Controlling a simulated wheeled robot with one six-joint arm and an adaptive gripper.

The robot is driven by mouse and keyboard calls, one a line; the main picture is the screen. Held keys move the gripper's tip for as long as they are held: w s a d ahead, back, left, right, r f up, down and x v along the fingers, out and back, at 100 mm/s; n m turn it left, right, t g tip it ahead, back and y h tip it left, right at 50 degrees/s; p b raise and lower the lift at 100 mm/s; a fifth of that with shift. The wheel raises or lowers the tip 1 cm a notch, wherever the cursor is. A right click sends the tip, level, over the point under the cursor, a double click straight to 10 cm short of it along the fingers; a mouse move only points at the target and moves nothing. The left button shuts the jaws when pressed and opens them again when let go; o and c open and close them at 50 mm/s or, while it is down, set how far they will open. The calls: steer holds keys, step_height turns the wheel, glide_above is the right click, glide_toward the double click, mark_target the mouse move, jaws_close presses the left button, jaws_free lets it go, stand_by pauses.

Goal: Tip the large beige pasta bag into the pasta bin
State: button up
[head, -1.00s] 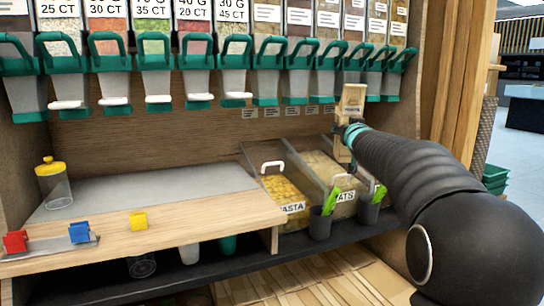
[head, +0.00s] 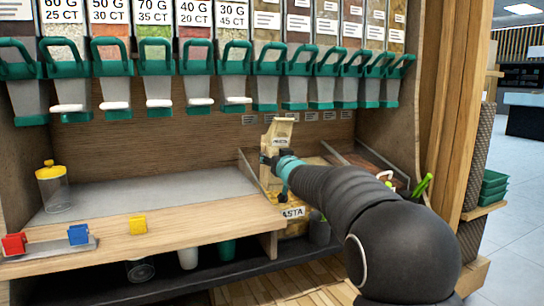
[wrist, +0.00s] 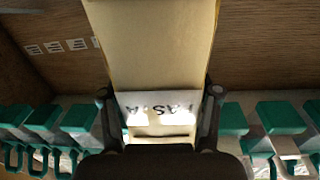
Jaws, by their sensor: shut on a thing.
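The beige pasta bag (head: 280,130) is held by my gripper (head: 274,164) in the head view, roughly upright, above the pasta bin. The bag fills the middle of the wrist view (wrist: 155,45), with a white label reading PASTA. My gripper (wrist: 159,98) is shut on it, one finger on each side. The pasta bin (head: 293,212), with yellow pasta and a white label, sits low at the shelf's right. My arm hides much of it. I cannot tell whether any pasta is leaving the bag.
A row of dispensers with green handles (head: 265,75) hangs above. Another bin (head: 375,170) lies to the right, partly behind my arm. The wooden counter (head: 160,195) at left carries a yellow-lidded jar (head: 54,190) and coloured clips (head: 78,234).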

steer(key=shift+w+d+r+m+p, duration=0.2)
steer(key=shift+d+m+p, duration=0.55)
steer(key=shift+p, duration=0.25)
steer(key=shift+w+d+r+m+p, duration=0.15)
steer(key=shift+d+m+p, duration=0.6)
steer(key=shift+p, duration=0.25)
steer(key=shift+m, duration=0.3)
steer(key=m, duration=0.1)
steer(key=f+m+p, duration=0.1)
steer(key=m, duration=0.2)
steer(key=shift+a+f+p, duration=0.25)
steer(key=shift+a+p, duration=0.1)
step_height(320, 180, down, 3)
steer(key=m, duration=0.5)
steer(key=shift+f+p, duration=0.1)
steer(key=shift+p, duration=0.3)
steer(key=shift+w+d+f+m+p, duration=0.1)
steer(key=shift+d+f+m+p, duration=0.35)
steer(key=shift+m, duration=0.85)
steer(key=shift+d+f+m+p, duration=0.1)
steer(key=shift+f+m+p, duration=0.55)
steer(key=shift+m, duration=0.65)
steer(key=shift+w+d+f+m+p, duration=0.1)
steer(key=shift+d+f+m+p, duration=0.2)
steer(key=shift+m+p, duration=0.7)
steer(key=shift+m+b, duration=0.3)
steer(key=shift+s+f, duration=0.1)
steer(key=shift+f, duration=0.05)
